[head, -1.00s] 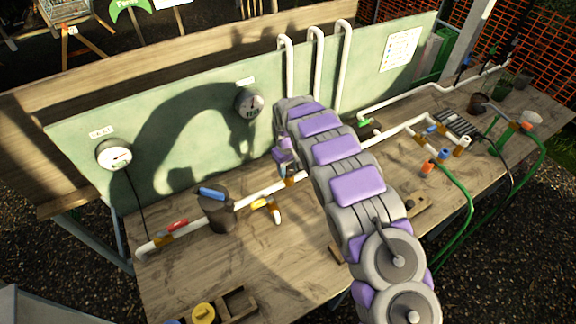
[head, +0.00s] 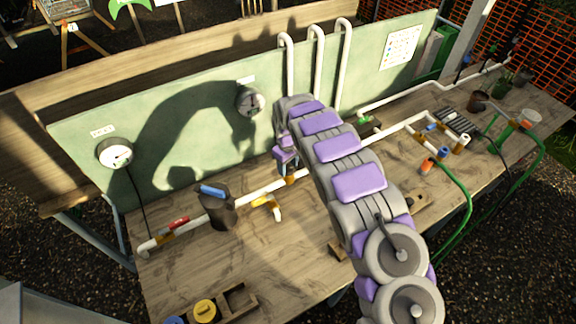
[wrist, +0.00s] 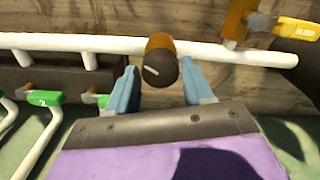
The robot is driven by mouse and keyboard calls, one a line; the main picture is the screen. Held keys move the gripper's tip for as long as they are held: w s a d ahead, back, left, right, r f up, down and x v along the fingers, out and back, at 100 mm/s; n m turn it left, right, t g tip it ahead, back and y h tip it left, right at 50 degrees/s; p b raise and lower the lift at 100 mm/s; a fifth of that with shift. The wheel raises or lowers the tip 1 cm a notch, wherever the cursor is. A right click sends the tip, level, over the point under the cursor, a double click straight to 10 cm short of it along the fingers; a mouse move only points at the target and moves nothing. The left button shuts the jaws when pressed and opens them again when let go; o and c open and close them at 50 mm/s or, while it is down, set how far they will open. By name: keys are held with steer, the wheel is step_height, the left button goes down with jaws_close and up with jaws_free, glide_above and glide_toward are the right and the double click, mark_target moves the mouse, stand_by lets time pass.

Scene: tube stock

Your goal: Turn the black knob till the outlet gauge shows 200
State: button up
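The black knob (wrist: 162,70) shows in the wrist view on an orange-brown fitting on the white pipe, with a pale pointer line on its face. My gripper (wrist: 159,74) is open, with one blue finger on each side of the knob and a small gap at both sides. In the head view my gripper (head: 287,165) is low over the pipe, and the knob is hidden there. Two round gauges hang on the green panel: a left gauge (head: 115,154) and a right gauge (head: 249,101). Their labels and readings are too small to read, so I cannot tell which is the outlet.
A yellow-handled valve labelled BLEED (wrist: 295,28) sits beside the knob. A dark pot-like body with a blue top (head: 215,205) and a red-handled valve (head: 175,224) are on the pipe's left part. Green-handled valves (wrist: 45,98) are close to my gripper. The front bench (head: 270,265) has bare room.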

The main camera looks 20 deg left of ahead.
mark_target(288, 167)
steer(key=o, duration=0.3)
steer(key=shift+f, duration=0.1)
step_height(288, 167, up, 17)
stand_by(0.5)
stand_by(0.4)
